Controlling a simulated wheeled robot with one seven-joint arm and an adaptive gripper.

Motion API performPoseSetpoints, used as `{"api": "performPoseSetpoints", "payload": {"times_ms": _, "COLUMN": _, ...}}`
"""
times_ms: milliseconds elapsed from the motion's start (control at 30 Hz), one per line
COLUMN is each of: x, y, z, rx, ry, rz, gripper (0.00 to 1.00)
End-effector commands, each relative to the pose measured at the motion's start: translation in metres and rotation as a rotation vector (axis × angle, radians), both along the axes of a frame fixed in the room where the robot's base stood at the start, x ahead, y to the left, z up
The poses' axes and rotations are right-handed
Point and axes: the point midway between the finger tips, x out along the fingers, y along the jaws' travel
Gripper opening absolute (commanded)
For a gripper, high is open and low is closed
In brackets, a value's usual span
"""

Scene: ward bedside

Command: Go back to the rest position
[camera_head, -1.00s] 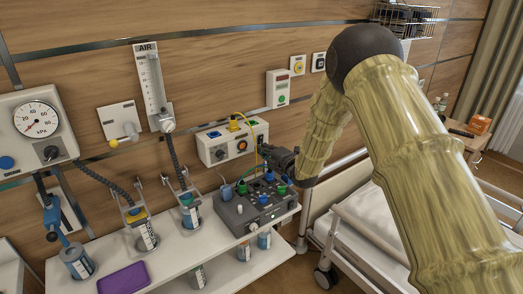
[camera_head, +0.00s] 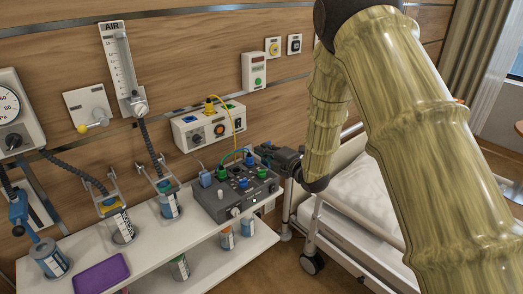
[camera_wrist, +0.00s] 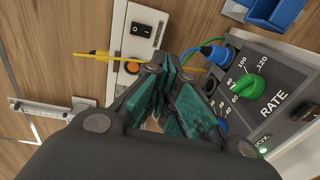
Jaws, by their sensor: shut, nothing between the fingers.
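My gripper (camera_head: 262,154) is at the back right edge of the grey control box (camera_head: 236,195) in the head view, partly hidden by my own arm. In the wrist view my gripper (camera_wrist: 183,78) has its teal-padded fingers together with nothing between them. The control box (camera_wrist: 285,85) is close on the right there, with a green RATE knob (camera_wrist: 250,88) and a blue plug. I cannot tell whether the fingers touch it. My arm reaches in from the right of the head view.
The box stands on a white shelf (camera_head: 185,238) with a purple tray (camera_head: 101,273) and several labelled canisters. A wall unit (camera_head: 207,127) with a yellow cable (camera_head: 232,99) is behind the gripper. The bed (camera_head: 345,208) is at right, beneath my arm.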

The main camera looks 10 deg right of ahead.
Motion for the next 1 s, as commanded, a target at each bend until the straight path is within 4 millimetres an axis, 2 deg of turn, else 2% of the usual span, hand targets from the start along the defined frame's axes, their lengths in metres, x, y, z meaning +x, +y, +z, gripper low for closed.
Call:
{"api": "performPoseSetpoints", "payload": {"times_ms": 233, "x": -0.001, "y": -0.001, "z": -0.003, "rx": 0.004, "ry": 0.008, "rz": -0.004, "gripper": 0.0}}
{"api": "performPoseSetpoints", "payload": {"times_ms": 367, "x": -0.011, "y": -0.008, "z": -0.029, "rx": 0.041, "ry": 0.087, "rz": -0.039, "gripper": 0.0}}
{"api": "performPoseSetpoints", "payload": {"times_ms": 467, "x": -0.029, "y": -0.02, "z": -0.07, "rx": 0.103, "ry": 0.217, "rz": -0.101, "gripper": 0.0}}
{"api": "performPoseSetpoints", "payload": {"times_ms": 600, "x": -0.068, "y": -0.04, "z": -0.138, "rx": 0.215, "ry": 0.439, "rz": -0.224, "gripper": 0.0}}
{"api": "performPoseSetpoints", "payload": {"times_ms": 667, "x": -0.087, "y": -0.048, "z": -0.166, "rx": 0.263, "ry": 0.531, "rz": -0.283, "gripper": 0.0}}
{"api": "performPoseSetpoints", "payload": {"times_ms": 800, "x": -0.139, "y": -0.066, "z": -0.225, "rx": 0.373, "ry": 0.738, "rz": -0.429, "gripper": 0.0}}
{"api": "performPoseSetpoints", "payload": {"times_ms": 867, "x": -0.164, "y": -0.073, "z": -0.249, "rx": 0.418, "ry": 0.822, "rz": -0.498, "gripper": 0.0}}
{"api": "performPoseSetpoints", "payload": {"times_ms": 1000, "x": -0.227, "y": -0.09, "z": -0.298, "rx": 0.518, "ry": 1.008, "rz": -0.671, "gripper": 0.0}}
